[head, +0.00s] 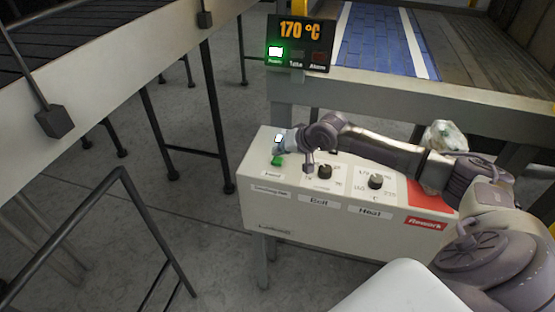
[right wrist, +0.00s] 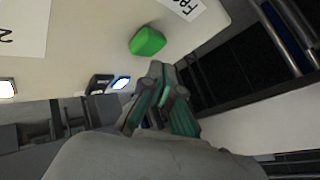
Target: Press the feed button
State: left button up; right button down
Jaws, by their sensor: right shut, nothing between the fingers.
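The green feed button (head: 277,160) sits at the left end of the white control box's top, behind the "Feed" label. In the right wrist view the whole green button (right wrist: 147,41) shows just beyond my fingertips, with a small gap in the picture. My right gripper (head: 280,148) is over the left end of the box, close to the button and partly covering the area behind it. In the right wrist view its fingers (right wrist: 158,72) are together and empty. I cannot tell the exact height of the fingertips above the box. My left gripper is not in view.
The control box (head: 262,213) also carries two black knobs (head: 325,171), (head: 376,181) and a red "Rework" panel (head: 426,223). A display (head: 300,43) reads 170 °C with a lit green lamp. Conveyors stand left and behind. A crumpled plastic-like bundle (head: 444,136) is at right.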

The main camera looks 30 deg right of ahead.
jog(key=shift+f, duration=0.1)
dwell(0.3)
jog(key=shift+f, duration=0.25)
